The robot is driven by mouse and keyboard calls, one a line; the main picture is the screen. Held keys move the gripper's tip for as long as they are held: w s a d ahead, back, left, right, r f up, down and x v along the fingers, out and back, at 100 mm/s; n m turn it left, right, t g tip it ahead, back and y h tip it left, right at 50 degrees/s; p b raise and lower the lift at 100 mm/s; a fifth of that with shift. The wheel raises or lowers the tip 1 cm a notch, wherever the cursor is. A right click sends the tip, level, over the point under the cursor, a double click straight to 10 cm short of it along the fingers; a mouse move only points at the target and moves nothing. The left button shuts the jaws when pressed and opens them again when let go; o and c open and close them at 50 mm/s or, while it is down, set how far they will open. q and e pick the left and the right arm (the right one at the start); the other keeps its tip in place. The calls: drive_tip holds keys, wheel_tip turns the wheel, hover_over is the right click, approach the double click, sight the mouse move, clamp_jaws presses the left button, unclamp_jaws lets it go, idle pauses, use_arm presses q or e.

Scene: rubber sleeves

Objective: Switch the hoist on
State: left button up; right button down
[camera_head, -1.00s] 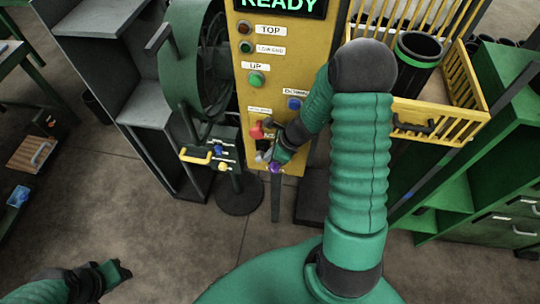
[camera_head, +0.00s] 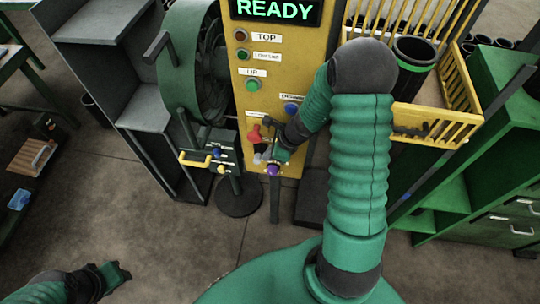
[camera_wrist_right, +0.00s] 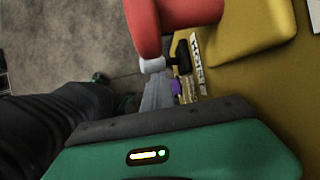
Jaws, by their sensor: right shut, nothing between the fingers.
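The yellow hoist panel (camera_head: 275,125) stands ahead with a lit green READY display (camera_head: 275,9). A red lever (camera_head: 254,135) sits low on its face; it shows large at the top of the right wrist view (camera_wrist_right: 150,25). My right gripper (camera_head: 261,157) is shut and empty, just below the red lever and close to the panel. Whether it touches the lever is unclear. A purple knob (camera_head: 272,169) is just below the gripper. My left gripper (camera_head: 117,271) is low at the left, away from the panel; its jaws are too small to judge.
Buttons run up the panel, including a green one (camera_head: 253,85) under UP and a blue one (camera_head: 291,108). A green fan (camera_head: 190,60) and a small stand with a yellow handle (camera_head: 195,161) are left of it. A yellow crate (camera_head: 440,130) is at right.

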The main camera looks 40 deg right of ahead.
drive_tip(key=s+d+r+b, duration=0.2)
drive_tip(key=s+d, duration=0.5)
drive_tip(key=s, duration=0.5)
drive_tip(key=shift+r+b, duration=0.35)
drive_tip(key=shift+r, duration=0.35)
drive_tip(key=shift+s, duration=0.15)
